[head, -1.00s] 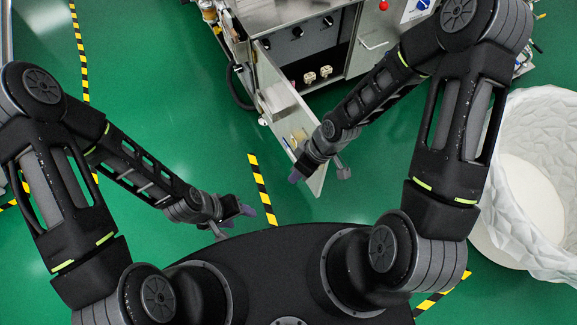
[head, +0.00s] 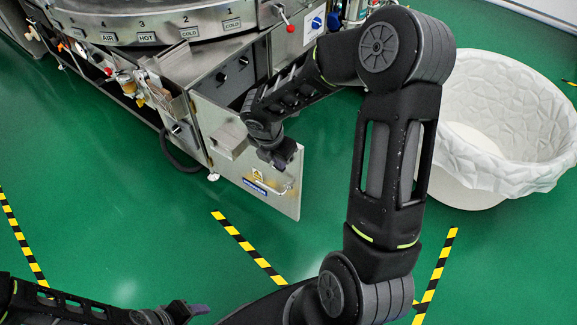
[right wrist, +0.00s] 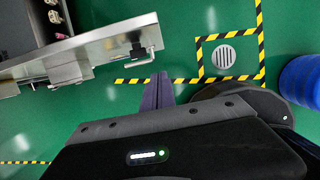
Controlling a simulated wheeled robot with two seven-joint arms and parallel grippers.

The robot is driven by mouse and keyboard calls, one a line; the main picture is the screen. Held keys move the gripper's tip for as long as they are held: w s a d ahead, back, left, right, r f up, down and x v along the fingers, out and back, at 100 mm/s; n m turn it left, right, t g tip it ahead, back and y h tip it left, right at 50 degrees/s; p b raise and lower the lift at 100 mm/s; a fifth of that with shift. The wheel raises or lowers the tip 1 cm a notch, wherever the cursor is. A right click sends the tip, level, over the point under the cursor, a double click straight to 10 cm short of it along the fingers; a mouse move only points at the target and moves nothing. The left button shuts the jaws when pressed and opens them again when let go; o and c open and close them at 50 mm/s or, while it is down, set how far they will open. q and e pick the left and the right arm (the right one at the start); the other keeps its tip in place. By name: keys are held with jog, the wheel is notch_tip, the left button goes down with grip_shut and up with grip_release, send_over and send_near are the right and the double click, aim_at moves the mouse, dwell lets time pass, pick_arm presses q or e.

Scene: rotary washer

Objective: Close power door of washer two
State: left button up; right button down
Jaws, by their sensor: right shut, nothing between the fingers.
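The power door (head: 218,135) of the washer is a silver metal panel. It stands swung open from the cabinet, with a yellow warning label, a blue label and a bar handle (head: 286,188) near its free end. In the right wrist view the door (right wrist: 90,50) and its handle (right wrist: 150,52) show from above. My right gripper (head: 280,162) overlaps the door's upper free end in the head view. Its purple fingers (right wrist: 158,90) are together and empty, apart from the handle, on the handle's side. My left gripper (head: 198,310) is at the bottom edge, its jaws unclear.
The washer's round top (head: 150,30) with numbered labels is at the back left. A white lined tub (head: 500,120) stands at the right. Striped floor tape (head: 248,246) crosses the green floor. The floor before the door is clear. A blue drum (right wrist: 301,80) shows at the right in the right wrist view.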

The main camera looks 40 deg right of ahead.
aim_at(293, 165)
jog(key=d+f, duration=0.2)
jog(key=f, duration=0.1)
jog(key=w+d+f+b, duration=0.1)
jog(key=d+f, duration=0.1)
jog(key=f, duration=0.1)
jog(key=w+d+f+b, duration=0.1)
jog(key=d+f, duration=0.1)
jog(key=f, duration=0.1)
jog(key=shift+f, duration=0.4)
jog(key=shift+w, duration=0.1)
jog(key=shift+d+r, duration=0.1)
